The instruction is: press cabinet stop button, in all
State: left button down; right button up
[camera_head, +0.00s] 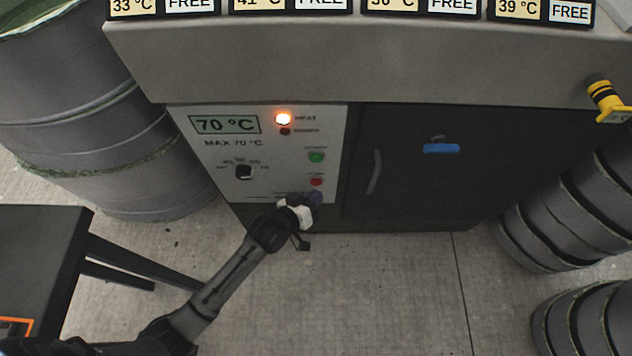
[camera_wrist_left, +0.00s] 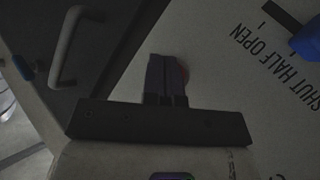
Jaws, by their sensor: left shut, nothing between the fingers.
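The cabinet's white control panel (camera_head: 225,160) carries a red button (camera_head: 316,182), with a green button (camera_head: 316,157) above it. My left gripper (camera_head: 315,198) is shut and empty, low at the panel's right edge, just below the red button in the head view. In the left wrist view, the shut fingers (camera_wrist_left: 166,78) point at the white panel. A small reddish edge (camera_wrist_left: 184,76) shows just beside the fingertips, mostly hidden by them; it looks like the red button. I cannot tell whether the fingertips touch it. My right gripper is not in view.
The panel has a lit orange lamp (camera_head: 283,118), a 70 °C display (camera_head: 225,124) and a black dial (camera_head: 244,172). A dark door with a handle (camera_head: 375,172) is to the right. A blue lever (camera_wrist_left: 306,40) shows in the wrist view. Drums (camera_head: 100,130) stand left.

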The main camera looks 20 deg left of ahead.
pick_arm(q)
jog(key=shift+w, duration=0.15)
jog(key=shift+w+a+p, duration=0.15)
jog(key=shift+w+p, duration=0.1)
jog(key=shift+p, duration=0.05)
jog(key=shift+w+a, duration=0.15)
jog(key=shift+w, duration=0.2)
dwell(0.8)
dwell(0.3)
jog(key=shift+s+d+p, duration=0.3)
jog(key=shift+s+p, duration=0.45)
jog(key=shift+p, duration=0.15)
